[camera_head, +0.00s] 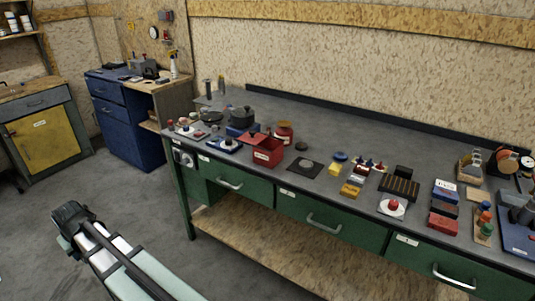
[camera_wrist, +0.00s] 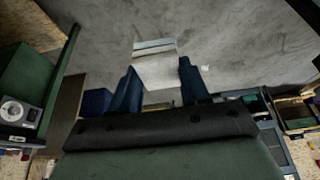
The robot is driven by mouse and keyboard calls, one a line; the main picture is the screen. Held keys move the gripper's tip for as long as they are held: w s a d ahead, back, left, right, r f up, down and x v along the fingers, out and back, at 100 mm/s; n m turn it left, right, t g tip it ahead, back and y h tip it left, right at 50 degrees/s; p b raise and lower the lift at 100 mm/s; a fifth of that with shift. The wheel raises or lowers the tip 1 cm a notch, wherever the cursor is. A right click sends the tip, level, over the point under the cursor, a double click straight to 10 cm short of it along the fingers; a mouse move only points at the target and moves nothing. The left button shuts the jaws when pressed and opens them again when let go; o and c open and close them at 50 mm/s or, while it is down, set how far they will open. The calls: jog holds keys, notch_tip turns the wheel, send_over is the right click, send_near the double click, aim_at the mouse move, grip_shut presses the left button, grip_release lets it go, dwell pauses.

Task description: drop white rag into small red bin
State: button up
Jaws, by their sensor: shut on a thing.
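The small red bin (camera_head: 267,152) stands open-topped on the workbench, near its front edge left of the middle. My gripper (camera_wrist: 159,72) shows in the wrist view with its two dark blue fingers on either side of a pale, folded-looking piece, the white rag (camera_wrist: 154,50). It is shut on the rag, which sticks out past the fingertips over the grey floor. In the head view my arm is at the lower left, in front of the bench and well away from the bin. The rag cannot be made out there.
The grey workbench (camera_head: 320,130) with green drawers is crowded. A dark pot (camera_head: 242,117) and a red jar (camera_head: 284,132) stand near the bin. A dark square plate (camera_head: 306,167) lies right of it. A blue cabinet (camera_head: 125,120) stands at the back left. Floor before the bench is clear.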

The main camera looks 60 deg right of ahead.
dwell(0.3)
jog(key=s+d+r+m+h, duration=0.1)
jog(key=s+d+r+m, duration=0.15)
jog(key=d, duration=1.05)
jog(key=s+d+r+m+h, duration=0.1)
jog(key=s+d+r+m, duration=0.15)
jog(key=d, duration=1.05)
jog(key=s+d+r+m+h, duration=0.1)
jog(key=s+d+r, duration=0.15)
jog(key=d, duration=1.05)
jog(key=s+d+r+m+g, duration=0.15)
jog(key=s+d+r, duration=0.4)
jog(key=d, duration=0.55)
jog(key=s+d+r+m, duration=0.2)
jog(key=s+d+r, duration=0.3)
jog(key=d, duration=0.7)
jog(key=s+d+r+m, duration=0.1)
jog(key=s+d+r, duration=0.3)
jog(key=d+r, duration=0.5)
notch_tip(320, 180, down, 9)
jog(key=n, duration=0.1)
jog(key=shift+s+d+r, duration=0.2)
jog(key=shift+s+d, duration=0.1)
jog(key=shift+d, duration=0.1)
